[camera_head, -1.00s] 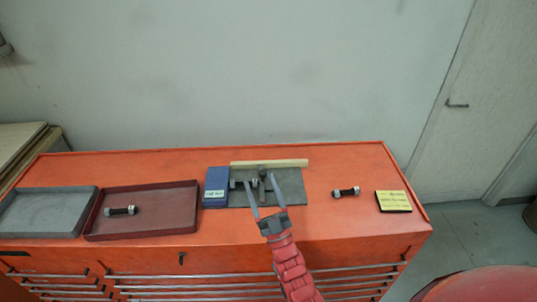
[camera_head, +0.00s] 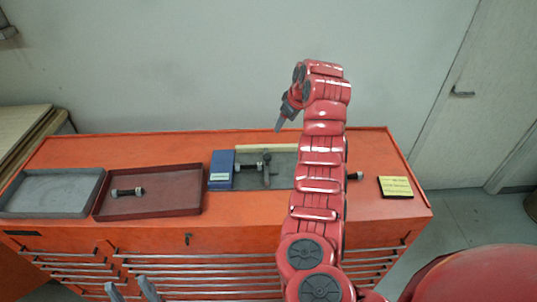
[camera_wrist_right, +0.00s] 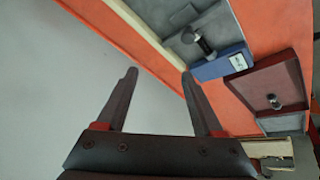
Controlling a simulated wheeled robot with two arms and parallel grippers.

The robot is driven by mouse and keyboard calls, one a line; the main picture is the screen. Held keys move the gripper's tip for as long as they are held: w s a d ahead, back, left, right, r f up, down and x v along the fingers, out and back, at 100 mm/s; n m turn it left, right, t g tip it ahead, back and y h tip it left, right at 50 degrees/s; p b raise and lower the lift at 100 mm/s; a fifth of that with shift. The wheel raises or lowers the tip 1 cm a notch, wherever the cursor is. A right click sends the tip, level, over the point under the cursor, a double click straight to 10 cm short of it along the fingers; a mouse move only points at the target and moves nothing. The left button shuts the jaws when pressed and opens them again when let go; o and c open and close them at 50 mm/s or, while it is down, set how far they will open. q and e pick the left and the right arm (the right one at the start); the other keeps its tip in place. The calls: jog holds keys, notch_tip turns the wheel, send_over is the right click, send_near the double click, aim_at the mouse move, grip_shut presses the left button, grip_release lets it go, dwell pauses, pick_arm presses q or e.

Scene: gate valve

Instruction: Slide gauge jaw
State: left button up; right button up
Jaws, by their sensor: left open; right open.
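The gauge sits on the orange cabinet top: a grey plate (camera_head: 283,180) with a blue block (camera_head: 221,172) at its left end and a pale strip along its back. A dark upright piece, seemingly the jaw (camera_head: 267,172), stands on the plate. A bolt-like part (camera_head: 248,166) lies between it and the block. In the right wrist view the blue block (camera_wrist_right: 222,63) and this part (camera_wrist_right: 205,43) also show. My right gripper (camera_head: 280,125) is raised above and behind the gauge, open and empty. My left gripper (camera_head: 131,286) is open at the bottom edge, in front of the cabinet.
A red tray (camera_head: 165,204) with a dark bolt (camera_head: 127,192) and an empty grey tray (camera_head: 50,192) stand to the left. Another bolt (camera_head: 355,176) is partly hidden behind my right arm. A yellow note (camera_head: 395,187) lies at the right. The wall rises behind the cabinet.

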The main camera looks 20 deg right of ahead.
jog(key=s+a+r+g+y, duration=0.1)
jog(key=s+a, duration=0.1)
jog(key=s, duration=0.1)
jog(key=b, duration=0.7)
send_over(268, 156)
jog(key=s+d, duration=0.1)
jog(key=s, duration=0.2)
notch_tip(268, 156, down, 10)
jog(key=f, duration=0.1)
jog(key=shift+g, duration=0.3)
jog(key=p+x, duration=0.1)
jog(key=x, duration=0.1)
jog(key=w+p+x, duration=0.1)
jog(key=x, duration=0.1)
jog(key=shift+a, duration=0.1)
jog(key=shift+w+f, duration=0.2)
jog(key=shift+f, duration=0.35)
grip_shut()
